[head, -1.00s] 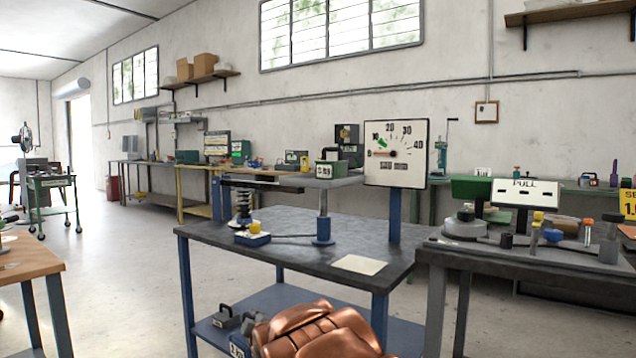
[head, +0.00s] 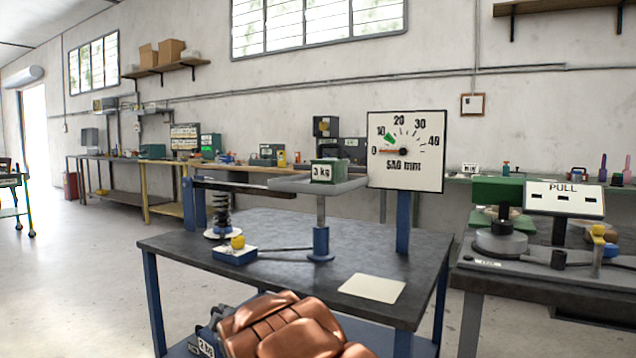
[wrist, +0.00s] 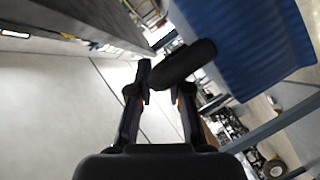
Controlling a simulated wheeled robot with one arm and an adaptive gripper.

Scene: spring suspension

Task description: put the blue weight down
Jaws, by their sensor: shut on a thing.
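In the wrist view, my gripper (wrist: 163,80) is shut on the dark handle at the end of a blue ribbed body, which I take to be the blue weight (wrist: 250,45). The blue body fills the upper right and is cut off by the picture edge. A weight marked 2 kg (head: 205,346) shows just left of my arm by the bench's lower shelf. A green 3 kg weight (head: 323,172) stands on the raised grey tray (head: 290,184).
The dark bench top (head: 300,275) carries a spring (head: 221,212), a blue block with a yellow knob (head: 235,253) and a pale card (head: 372,288). A sag dial (head: 405,150) stands behind. Another bench with a PULL sign (head: 563,198) is at right. Open floor lies left.

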